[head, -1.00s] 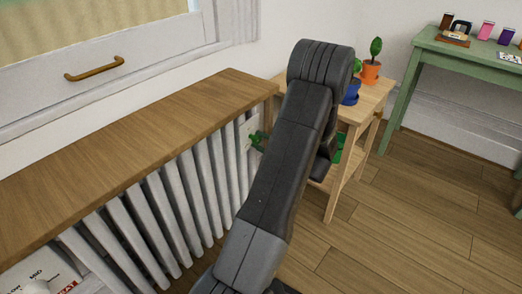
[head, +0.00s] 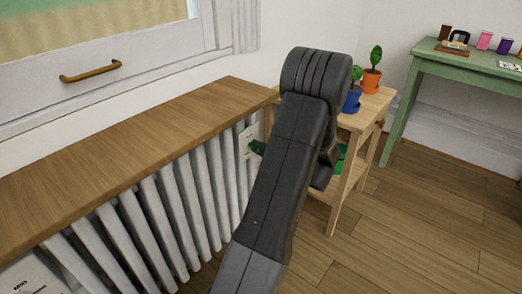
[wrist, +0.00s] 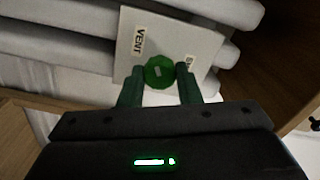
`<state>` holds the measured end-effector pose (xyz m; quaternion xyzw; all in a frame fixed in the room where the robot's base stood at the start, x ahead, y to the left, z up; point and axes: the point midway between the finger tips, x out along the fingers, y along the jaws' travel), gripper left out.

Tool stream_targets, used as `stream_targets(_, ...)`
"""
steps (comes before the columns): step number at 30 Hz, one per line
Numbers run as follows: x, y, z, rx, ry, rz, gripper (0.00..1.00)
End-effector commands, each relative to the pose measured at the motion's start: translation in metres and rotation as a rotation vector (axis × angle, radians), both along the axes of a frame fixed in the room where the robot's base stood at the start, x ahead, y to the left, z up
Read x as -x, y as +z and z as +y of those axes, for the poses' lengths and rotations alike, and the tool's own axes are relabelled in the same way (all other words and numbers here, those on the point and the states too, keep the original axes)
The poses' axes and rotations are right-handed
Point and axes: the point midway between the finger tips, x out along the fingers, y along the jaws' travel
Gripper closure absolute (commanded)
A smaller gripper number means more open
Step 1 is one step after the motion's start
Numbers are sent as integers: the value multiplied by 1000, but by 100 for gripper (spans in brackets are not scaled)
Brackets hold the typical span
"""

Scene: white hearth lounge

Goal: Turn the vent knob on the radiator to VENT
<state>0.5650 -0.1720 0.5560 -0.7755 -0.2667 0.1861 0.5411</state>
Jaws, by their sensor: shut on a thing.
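The vent knob (wrist: 159,72) is round and green with a small pale mark. It sits on a white plate (wrist: 203,42) at the radiator's far end. The word VENT is on the plate on the knob's left; a second label on its right is partly hidden by a finger. My gripper (wrist: 159,82) has its two dark green fingers on either side of the knob, shut on it. In the head view the plate (head: 243,143) shows beside my arm, which hides most of the gripper. I cannot tell which label the knob's mark points to.
The white ribbed radiator (head: 172,222) stands under a wooden shelf top (head: 130,150). A wooden stand (head: 350,185) with potted plants is just behind my arm. A green table (head: 470,62) with small items stands at the back right. The floor (head: 420,230) at right is clear.

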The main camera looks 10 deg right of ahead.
Motion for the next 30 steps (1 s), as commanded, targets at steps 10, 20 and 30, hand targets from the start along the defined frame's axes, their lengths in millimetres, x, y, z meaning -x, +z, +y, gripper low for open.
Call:
stream_targets(10,1,-1,0,239,1,-183,92)
stream_targets(20,1,-1,1,385,2,-298,92)
stream_targets(30,1,-1,1,435,2,-337,92)
